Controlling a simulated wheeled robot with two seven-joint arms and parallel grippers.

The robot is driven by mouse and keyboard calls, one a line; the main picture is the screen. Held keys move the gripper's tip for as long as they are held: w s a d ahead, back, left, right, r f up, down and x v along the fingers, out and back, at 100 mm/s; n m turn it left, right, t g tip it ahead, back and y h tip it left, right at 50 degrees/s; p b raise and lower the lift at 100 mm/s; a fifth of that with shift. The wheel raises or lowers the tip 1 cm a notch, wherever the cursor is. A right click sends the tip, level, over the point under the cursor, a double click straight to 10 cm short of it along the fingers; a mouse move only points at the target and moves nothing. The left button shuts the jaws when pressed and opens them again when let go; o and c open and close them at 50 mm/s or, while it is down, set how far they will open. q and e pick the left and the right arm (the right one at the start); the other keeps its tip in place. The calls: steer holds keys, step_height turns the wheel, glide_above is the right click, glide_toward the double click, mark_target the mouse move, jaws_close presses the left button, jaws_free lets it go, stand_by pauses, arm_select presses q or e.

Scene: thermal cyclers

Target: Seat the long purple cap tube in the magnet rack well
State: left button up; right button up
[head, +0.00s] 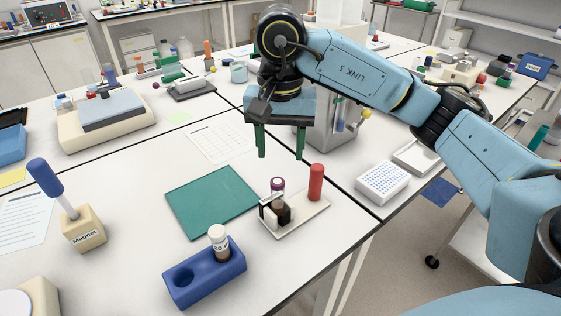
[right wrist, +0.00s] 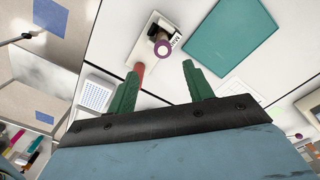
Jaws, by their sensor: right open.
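The purple-capped tube (head: 277,184) stands upright at the small white rack (head: 296,226), behind a dark brown block (head: 283,210). Its lower part is hidden, so I cannot tell how deep it sits. In the right wrist view its purple cap (right wrist: 163,48) shows from above beside a label starting with "M". A red-topped tube (head: 316,182) stands on the same rack. My right gripper (head: 281,152) is open and empty, above the table behind the rack. In its wrist view the purple cap lies just beyond and between the green fingertips (right wrist: 162,66). My left gripper is not in view.
A green mat (head: 212,199) lies left of the rack. A blue two-well holder (head: 207,281) with a white-capped vial (head: 218,240) is in front. A beige "Magnet" block (head: 84,232) with a blue-handled tool stands left. A white tip box (head: 383,183) is at right, across a table seam.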

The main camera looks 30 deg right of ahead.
steer(key=shift+r, duration=0.4)
